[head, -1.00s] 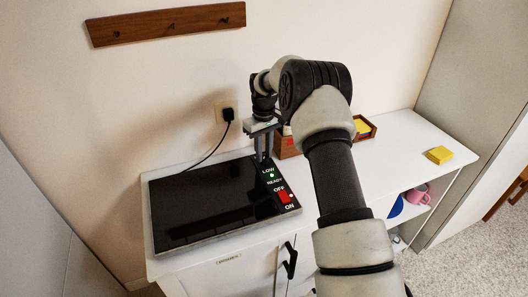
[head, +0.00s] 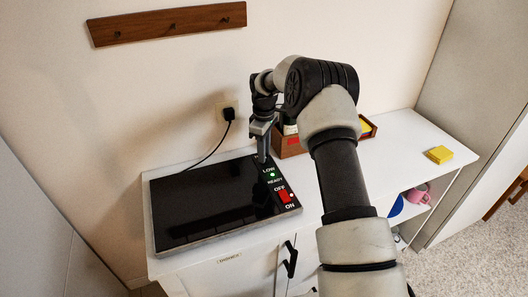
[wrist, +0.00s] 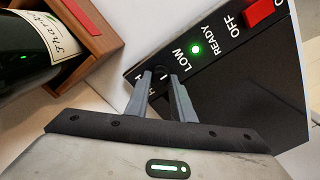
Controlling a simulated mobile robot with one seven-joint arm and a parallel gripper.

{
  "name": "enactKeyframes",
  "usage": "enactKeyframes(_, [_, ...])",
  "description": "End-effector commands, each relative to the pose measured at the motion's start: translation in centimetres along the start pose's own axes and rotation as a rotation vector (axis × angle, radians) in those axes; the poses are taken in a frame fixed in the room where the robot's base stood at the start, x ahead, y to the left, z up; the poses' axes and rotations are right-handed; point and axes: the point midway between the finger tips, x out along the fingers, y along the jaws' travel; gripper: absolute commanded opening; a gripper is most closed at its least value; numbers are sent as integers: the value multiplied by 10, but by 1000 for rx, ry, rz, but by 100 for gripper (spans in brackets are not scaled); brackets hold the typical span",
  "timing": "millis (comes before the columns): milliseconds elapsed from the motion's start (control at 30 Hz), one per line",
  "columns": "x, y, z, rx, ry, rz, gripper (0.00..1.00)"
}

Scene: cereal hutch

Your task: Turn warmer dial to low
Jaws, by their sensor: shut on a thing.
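The black warming plate (head: 205,203) lies on the white counter, with a control strip along its right side. My gripper (head: 262,160) points down at the strip's far end, by the word LOW. In the wrist view my gripper (wrist: 159,76) has its two grey fingers close together around the small dark dial (wrist: 161,73), shut on it. The fingers hide most of the dial, so its exact setting is unclear. A green light (wrist: 196,49) glows by READY. The red switch (head: 284,196) sits between OFF and ON.
A wooden box (head: 290,147) with a dark bottle (wrist: 30,45) stands close beside my gripper. A yellow block (head: 439,154) lies on the right of the counter. A black plug (head: 229,114) and cord run behind the plate. The counter's middle right is clear.

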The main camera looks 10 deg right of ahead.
Motion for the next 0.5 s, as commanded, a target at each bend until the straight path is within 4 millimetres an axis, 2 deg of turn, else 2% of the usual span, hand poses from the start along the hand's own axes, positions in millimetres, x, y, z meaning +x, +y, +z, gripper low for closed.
enactKeyframes(367, [-1, 1, 0, -6, 1, 3, 0])
enactKeyframes(400, [-1, 1, 0, -6, 1, 3, 25])
enactKeyframes(500, [-1, 1, 0, -5, 1, 2, 41])
